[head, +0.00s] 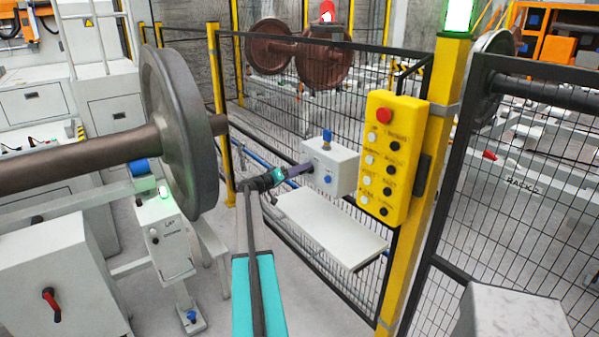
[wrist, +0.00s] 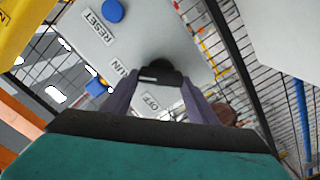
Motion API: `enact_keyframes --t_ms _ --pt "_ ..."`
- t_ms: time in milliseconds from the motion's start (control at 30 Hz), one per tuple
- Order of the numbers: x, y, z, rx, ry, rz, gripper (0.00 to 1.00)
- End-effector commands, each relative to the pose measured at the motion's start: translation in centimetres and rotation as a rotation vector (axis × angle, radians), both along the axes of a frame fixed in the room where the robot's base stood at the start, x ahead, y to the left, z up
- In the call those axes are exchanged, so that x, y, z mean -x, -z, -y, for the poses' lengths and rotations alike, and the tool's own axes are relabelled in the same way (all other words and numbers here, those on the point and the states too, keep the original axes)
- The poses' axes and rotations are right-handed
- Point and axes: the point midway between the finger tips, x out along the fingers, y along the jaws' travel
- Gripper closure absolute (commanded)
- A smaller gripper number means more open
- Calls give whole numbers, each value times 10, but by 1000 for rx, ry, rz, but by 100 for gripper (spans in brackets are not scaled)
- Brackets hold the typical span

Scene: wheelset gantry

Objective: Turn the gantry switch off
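The gantry switch box (head: 343,170) is a pale box on the fence, left of the yellow post. In the wrist view its face (wrist: 75,38) carries RESET, RUN and OFF labels. A dark switch knob (wrist: 160,72) with a light mark sits near the RUN and OFF labels. My gripper (head: 304,168) is at the left side of the box. In the wrist view its two purple fingers (wrist: 159,82) stand on either side of the knob, their tips at its edges. I cannot tell whether they press on it. The box hides the knob in the head view.
A yellow button panel (head: 392,158) with a red button is just right of the box. A white shelf (head: 332,228) lies below it. A large wheelset (head: 178,130) stands at left, above a small pedestal control box (head: 166,238). Black mesh fencing surrounds the area.

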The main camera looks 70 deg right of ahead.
Motion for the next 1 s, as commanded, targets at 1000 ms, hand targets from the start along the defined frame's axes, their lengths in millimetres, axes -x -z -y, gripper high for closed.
enact_keyframes --t_ms 1000 --pt "-3 6 1 -196 -4 -303 69"
